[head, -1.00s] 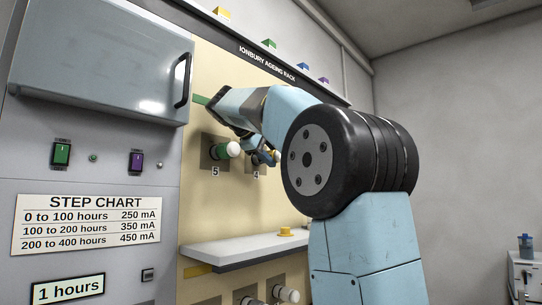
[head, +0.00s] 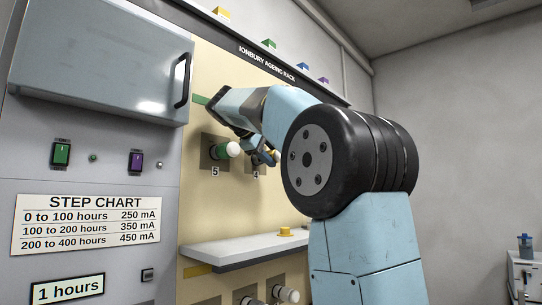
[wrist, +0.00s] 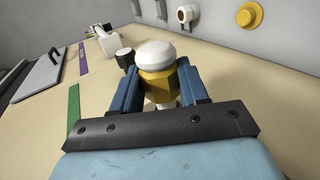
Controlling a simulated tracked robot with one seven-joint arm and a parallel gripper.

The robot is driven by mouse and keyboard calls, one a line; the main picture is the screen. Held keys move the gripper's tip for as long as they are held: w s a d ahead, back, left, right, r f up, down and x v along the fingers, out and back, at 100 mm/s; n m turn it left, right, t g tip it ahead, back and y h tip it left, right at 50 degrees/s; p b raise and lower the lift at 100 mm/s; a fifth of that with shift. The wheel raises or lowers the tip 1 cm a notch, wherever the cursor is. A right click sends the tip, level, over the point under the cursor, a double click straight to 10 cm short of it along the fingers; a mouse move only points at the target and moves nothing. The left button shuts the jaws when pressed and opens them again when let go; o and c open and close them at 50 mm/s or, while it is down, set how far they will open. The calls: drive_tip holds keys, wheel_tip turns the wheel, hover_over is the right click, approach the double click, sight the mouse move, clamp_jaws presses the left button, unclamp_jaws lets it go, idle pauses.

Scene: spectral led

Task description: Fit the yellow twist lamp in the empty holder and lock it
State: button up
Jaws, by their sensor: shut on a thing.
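The yellow twist lamp, with a yellow collar (wrist: 157,86) and white dome, is between the two blue fingers of my gripper (wrist: 160,88) in the wrist view. The fingers are shut on it, and its dome faces the camera. In the head view my gripper (head: 264,157) is at the beige panel, in front of the position marked 4 (head: 255,173). My gripper and wrist hide most of that holder. I cannot tell whether the lamp's base is inside it.
A pale shelf (head: 215,248) juts out below, with a yellow knob-like piece (head: 285,231) on it. More lamps or holders (head: 285,293) are under the shelf. A grey cabinet door (head: 105,60) is at upper left.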

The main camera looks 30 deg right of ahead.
drive_tip(key=shift+w+a, duration=0.35)
drive_tip(key=shift+w, duration=0.55)
drive_tip(key=o, duration=1.2)
drive_tip(key=shift+s+d, duration=0.2)
drive_tip(key=shift+s, duration=0.3)
drive_tip(key=shift+s+d, duration=0.15)
drive_tip(key=shift+s, duration=0.3)
drive_tip(key=shift+w+a, duration=0.2)
drive_tip(key=shift+w, duration=0.35)
drive_tip(key=shift+w+a, duration=0.15)
drive_tip(key=shift+w, duration=0.35)
drive_tip(key=shift+s+d, duration=0.2)
drive_tip(key=shift+s, duration=0.4)
drive_tip(key=shift+s+d, duration=0.2)
drive_tip(key=shift+s, duration=0.4)
drive_tip(key=shift+s+d+f, duration=0.1)
drive_tip(key=shift+s+d, duration=0.3)
drive_tip(key=shift+s, duration=0.5)
drive_tip(key=shift+s+d+r, duration=0.1)
drive_tip(key=shift+s+d, duration=0.3)
drive_tip(key=shift+s, duration=0.5)
drive_tip(key=shift+s+d+f, duration=0.1)
drive_tip(key=shift+s+d, duration=0.3)
drive_tip(key=shift+s, duration=0.5)
